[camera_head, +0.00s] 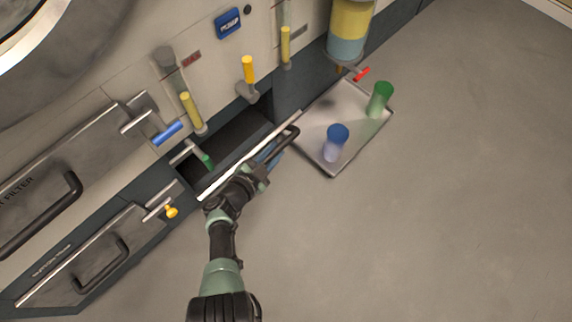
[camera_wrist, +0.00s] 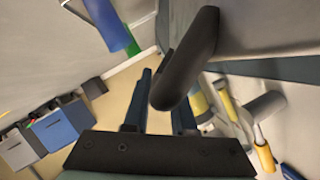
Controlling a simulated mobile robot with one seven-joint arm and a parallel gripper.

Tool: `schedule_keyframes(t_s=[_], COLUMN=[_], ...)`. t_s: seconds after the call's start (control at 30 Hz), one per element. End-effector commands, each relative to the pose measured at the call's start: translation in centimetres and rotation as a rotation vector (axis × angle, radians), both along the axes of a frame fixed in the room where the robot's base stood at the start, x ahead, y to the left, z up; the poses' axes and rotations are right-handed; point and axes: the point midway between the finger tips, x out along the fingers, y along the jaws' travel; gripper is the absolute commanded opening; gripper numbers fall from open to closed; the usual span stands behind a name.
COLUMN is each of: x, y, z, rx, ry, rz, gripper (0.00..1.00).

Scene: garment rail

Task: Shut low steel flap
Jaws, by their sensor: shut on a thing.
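The low steel flap (camera_head: 245,160) stands open at the foot of the machine, seen nearly edge-on as a pale strip in the head view. A dark opening (camera_head: 236,138) shows behind it. Its dark bar handle (camera_head: 288,138) is on the outer side, and the handle also shows large in the wrist view (camera_wrist: 190,58). My gripper (camera_head: 265,165) is at the outer face of the flap, shut on the handle. In the wrist view the handle's end lies between the two dark fingers (camera_wrist: 160,105). The exact contact is partly hidden.
A steel tray (camera_head: 309,145) with a blue cylinder (camera_head: 336,138) and a green cylinder (camera_head: 380,98) lies on the floor right of the flap. A green-handled valve (camera_head: 207,161) is at the opening's left. Closed handled panels (camera_head: 105,262) are left. The right floor is clear.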

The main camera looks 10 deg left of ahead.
Motion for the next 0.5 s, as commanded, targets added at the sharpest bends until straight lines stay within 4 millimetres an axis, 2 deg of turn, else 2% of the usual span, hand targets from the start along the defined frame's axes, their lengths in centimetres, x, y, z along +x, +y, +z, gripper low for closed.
schedule_keyframes(t_s=[0.03,0.1,0.5], x=[0.8,1.2,2.8], y=[1.2,1.8,3.9], z=[0.9,1.3,2.6], rx=[0.005,0.004,0.001], ry=[-0.006,-0.005,-0.004], rz=[0.011,0.01,0.007], gripper=[0.0,0.0,0.0])
